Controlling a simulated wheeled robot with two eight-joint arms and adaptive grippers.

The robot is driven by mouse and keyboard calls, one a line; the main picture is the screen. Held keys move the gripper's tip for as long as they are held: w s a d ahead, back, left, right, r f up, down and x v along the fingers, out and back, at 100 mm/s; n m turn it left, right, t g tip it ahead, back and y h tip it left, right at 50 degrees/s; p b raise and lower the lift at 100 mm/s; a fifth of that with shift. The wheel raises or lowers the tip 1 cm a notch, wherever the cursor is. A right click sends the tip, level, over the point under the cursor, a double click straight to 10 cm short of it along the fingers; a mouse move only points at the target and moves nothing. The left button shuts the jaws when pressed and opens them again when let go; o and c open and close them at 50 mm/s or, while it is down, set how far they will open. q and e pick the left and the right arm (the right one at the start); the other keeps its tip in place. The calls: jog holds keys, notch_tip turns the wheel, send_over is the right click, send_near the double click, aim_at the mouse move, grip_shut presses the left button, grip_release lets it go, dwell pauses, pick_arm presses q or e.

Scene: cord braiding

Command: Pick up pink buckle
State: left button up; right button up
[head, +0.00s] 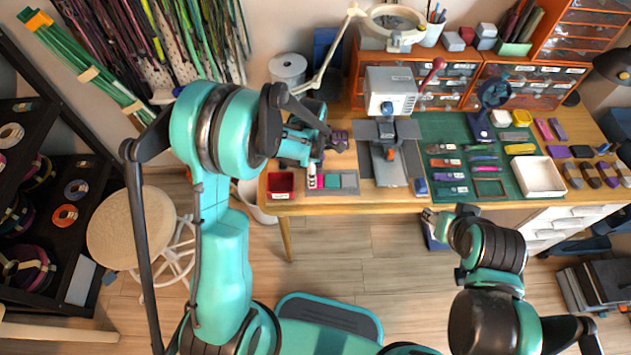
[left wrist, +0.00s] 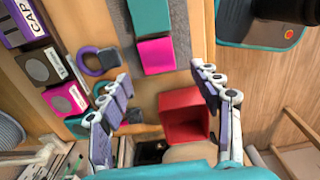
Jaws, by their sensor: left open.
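The pink buckle appears in the left wrist view as a flat pink block (left wrist: 157,55) on a grey mat (left wrist: 182,35), beside a teal block (left wrist: 150,18). In the head view the left gripper (head: 314,168) is over the table's front left, above the mat, and partly covers the pink piece. My right gripper (head: 432,216) is off the table's front edge; its fingers are too small to read.
A red bin (head: 281,194) stands left of the mat and also shows in the left wrist view (left wrist: 184,97), near the right finger. A grey device (head: 388,150) stands right of the mat. A green cutting mat (head: 440,128) with several small parts lies farther right.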

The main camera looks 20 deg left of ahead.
pick_arm(q)
notch_tip(320, 180, down, 4)
jog(key=shift+a+f+b, duration=0.1)
jog(key=shift+f+b, duration=0.05)
jog(key=shift+b, duration=0.7)
jog(key=shift+c, duration=0.3)
jog(key=c, duration=0.8)
